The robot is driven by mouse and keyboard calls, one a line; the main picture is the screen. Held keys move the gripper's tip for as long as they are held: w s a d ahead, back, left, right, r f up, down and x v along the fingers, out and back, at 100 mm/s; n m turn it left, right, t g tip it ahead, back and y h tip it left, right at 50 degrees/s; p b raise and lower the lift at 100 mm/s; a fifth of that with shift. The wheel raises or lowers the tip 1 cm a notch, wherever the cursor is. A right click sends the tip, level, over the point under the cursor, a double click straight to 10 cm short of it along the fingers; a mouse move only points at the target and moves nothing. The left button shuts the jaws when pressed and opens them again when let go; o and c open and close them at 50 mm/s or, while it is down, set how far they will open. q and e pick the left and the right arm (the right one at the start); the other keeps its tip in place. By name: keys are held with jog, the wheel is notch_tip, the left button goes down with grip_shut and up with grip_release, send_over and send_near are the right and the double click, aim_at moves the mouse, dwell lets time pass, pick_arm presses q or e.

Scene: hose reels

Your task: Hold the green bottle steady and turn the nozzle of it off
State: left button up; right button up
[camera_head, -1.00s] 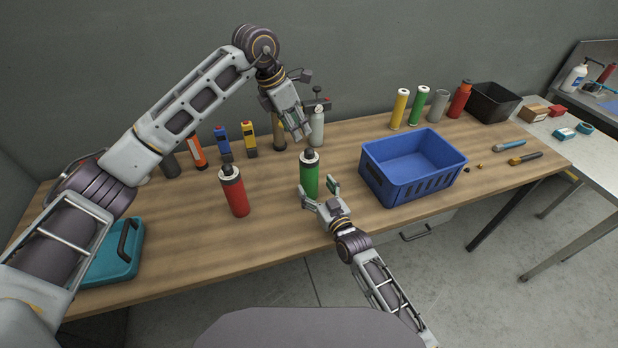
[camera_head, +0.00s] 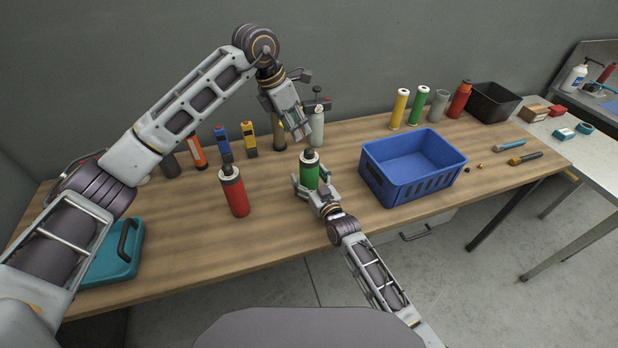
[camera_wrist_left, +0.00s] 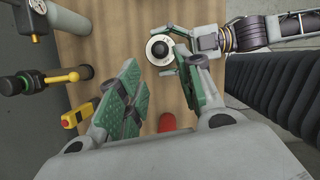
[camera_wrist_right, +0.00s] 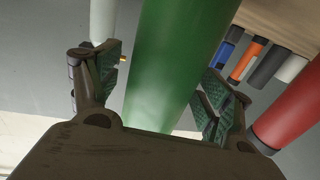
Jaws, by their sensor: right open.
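The green bottle (camera_head: 309,177) stands upright on the wooden table, with a black nozzle (camera_head: 309,156) on a white collar. In the left wrist view its nozzle (camera_wrist_left: 159,48) shows from above. My right gripper (camera_head: 312,188) is open low around the bottle. In the right wrist view the bottle (camera_wrist_right: 180,60) stands between its two finger pads, with gaps visible on both sides. My left gripper (camera_head: 303,132) is above and behind the bottle, pointing down. In the left wrist view its fingers (camera_wrist_left: 160,95) are apart and empty, beside the nozzle.
A red bottle (camera_head: 235,192) stands left of the green one. A blue crate (camera_head: 415,190) is to the right. Several bottles and tools line the back, including a grey bottle (camera_head: 317,127) close to my left gripper. A teal case (camera_head: 113,255) lies at front left.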

jog(key=c, duration=1.2)
pick_arm(q)
jog(key=o, duration=0.3)
pick_arm(e)
jog(key=shift+c, duration=0.4)
pick_arm(q)
jog(key=shift+w+d+r+n+g+y, duration=0.3)
jog(key=shift+d+r+n+y, duration=0.25)
jog(key=shift+n, duration=2.45)
jog(key=shift+w+d+r+n+g+y, duration=0.3)
jog(key=shift+d+r+n+y, duration=0.3)
jog(key=shift+n, duration=2.4)
jog(key=shift+w+d+r+n+g+y, duration=0.35)
jog(key=shift+d+n+y, duration=0.35)
jog(key=shift+n, duration=2.3)
jog(key=shift+s, duration=0.1)
